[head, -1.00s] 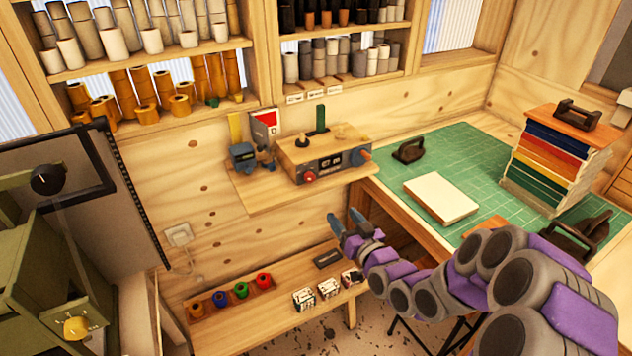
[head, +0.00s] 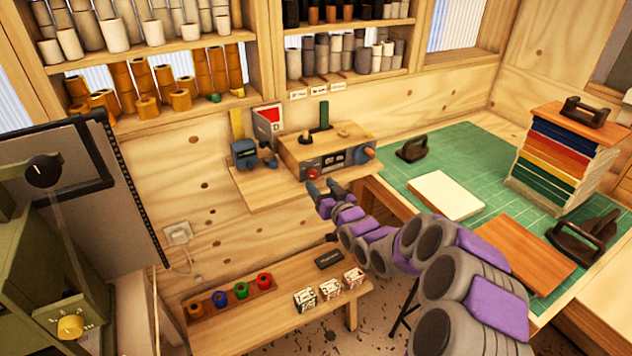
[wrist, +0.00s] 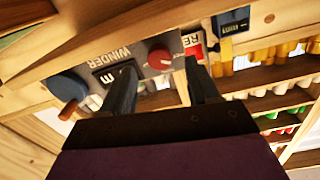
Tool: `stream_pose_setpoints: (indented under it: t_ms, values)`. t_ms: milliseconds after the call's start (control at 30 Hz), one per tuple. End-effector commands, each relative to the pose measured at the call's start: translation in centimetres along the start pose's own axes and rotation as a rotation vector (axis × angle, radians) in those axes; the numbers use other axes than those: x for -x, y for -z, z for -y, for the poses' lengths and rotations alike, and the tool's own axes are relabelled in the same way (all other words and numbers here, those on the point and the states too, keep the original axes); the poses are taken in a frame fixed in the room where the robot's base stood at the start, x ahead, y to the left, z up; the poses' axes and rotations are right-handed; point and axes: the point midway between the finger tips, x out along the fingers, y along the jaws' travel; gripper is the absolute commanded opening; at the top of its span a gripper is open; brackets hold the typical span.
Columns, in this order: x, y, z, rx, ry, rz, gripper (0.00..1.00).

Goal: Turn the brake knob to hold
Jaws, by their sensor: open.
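The winder (head: 325,148), a wooden box with a dark front panel, stands on a wall shelf. A red knob (head: 312,174) with a white mark is at the left of its front and a blue knob (head: 368,152) at the right. I cannot read which one is the brake knob. My gripper (head: 323,189) is open just below and in front of the panel, near the red knob. In the wrist view the red knob (wrist: 160,57) appears between my fingertips (wrist: 158,74), apparently apart from them. The blue knob (wrist: 67,86) is left of the fingers.
A small blue device (head: 244,154) and a red-and-white card (head: 267,122) stand left of the winder. The shelf (head: 262,192) projects below them. A lower bench (head: 260,318) holds coloured rolls and small boxes. A green cutting mat (head: 470,152) lies at right.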

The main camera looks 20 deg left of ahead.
Motion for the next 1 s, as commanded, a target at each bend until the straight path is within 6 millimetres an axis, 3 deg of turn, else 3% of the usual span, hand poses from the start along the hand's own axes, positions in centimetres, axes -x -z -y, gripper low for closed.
stream_pose_setpoints:
  t_ms: [333,767,1000]
  values:
    - [-3.2,0.2,-0.1,0.0,0.001,-0.004,0.6]
    - [-4.0,0.1,0.0,-0.001,0.0,-0.001,0.6]
    - [-3.9,0.2,-0.1,-0.001,0.0,-0.002,0.4]
